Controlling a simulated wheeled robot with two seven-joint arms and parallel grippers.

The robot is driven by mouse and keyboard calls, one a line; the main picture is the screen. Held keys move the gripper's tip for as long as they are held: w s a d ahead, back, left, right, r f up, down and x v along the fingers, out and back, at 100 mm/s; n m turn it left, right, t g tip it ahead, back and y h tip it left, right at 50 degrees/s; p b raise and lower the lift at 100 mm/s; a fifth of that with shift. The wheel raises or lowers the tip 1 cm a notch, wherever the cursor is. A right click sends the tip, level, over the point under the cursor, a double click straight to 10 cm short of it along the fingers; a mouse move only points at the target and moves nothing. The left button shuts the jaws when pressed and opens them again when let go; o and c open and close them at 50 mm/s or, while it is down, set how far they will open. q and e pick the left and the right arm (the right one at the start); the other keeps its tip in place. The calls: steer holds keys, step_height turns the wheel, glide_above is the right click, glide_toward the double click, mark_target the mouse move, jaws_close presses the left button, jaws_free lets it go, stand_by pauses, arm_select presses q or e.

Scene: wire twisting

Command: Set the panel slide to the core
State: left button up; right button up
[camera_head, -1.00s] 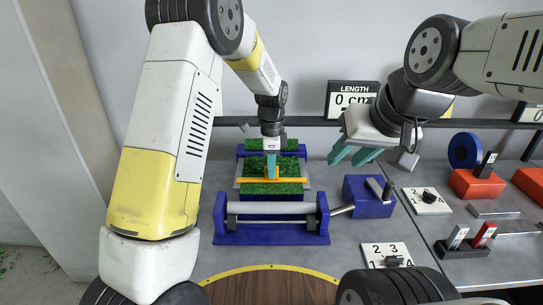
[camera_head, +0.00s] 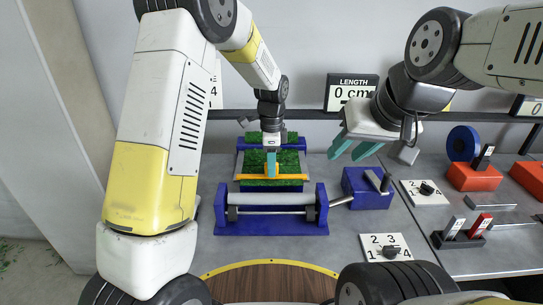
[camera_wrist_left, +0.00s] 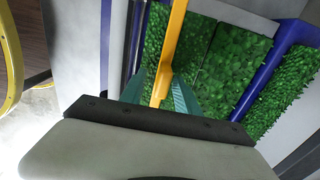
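An orange bar (camera_head: 292,177), seemingly the panel slide, lies across the green leafy panel (camera_head: 288,161). The grey roller (camera_head: 272,198), seemingly the core, sits in a blue frame just in front of it. A narrow green strip shows between bar and roller. My left gripper (camera_head: 271,162) points down at the bar's middle. In the left wrist view its teal fingers (camera_wrist_left: 161,90) stand on either side of the orange bar (camera_wrist_left: 171,45) and appear closed on it. My right gripper (camera_head: 354,149) hangs open and empty, right of the panel.
A blue block with a crank handle (camera_head: 368,188) stands right of the roller. Numbered dial plates (camera_head: 425,192), orange blocks (camera_head: 474,177) and a blue ring (camera_head: 463,143) lie further right. A LENGTH display (camera_head: 352,92) reads 0 cm. A round wooden top (camera_head: 270,285) is in front.

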arm_select(q)
step_height(320, 180, up, 7)
steer(key=shift+r, duration=0.25)
steer(key=shift+s+a+r, duration=0.1)
steer(key=shift+a+r, duration=0.05)
steer(key=shift+r, duration=0.05)
steer(key=s+a+r+n+t+h, duration=0.2)
steer(key=s+a+r+n+t, duration=0.1)
steer(key=s+a+r+n, duration=0.75)
steer(key=s+a+r+n+t, duration=0.1)
steer(key=s+n, duration=0.2)
steer(key=s, duration=0.4)
steer(key=s+a+r+n+t, duration=0.1)
steer(key=s+a+n+t, duration=0.1)
steer(key=s+n, duration=0.2)
steer(key=s, duration=0.2)
steer(key=shift+s+a+r, duration=0.2)
steer(key=shift+s+r, duration=0.05)
steer(key=shift+s, duration=0.15)
stand_by(0.6)
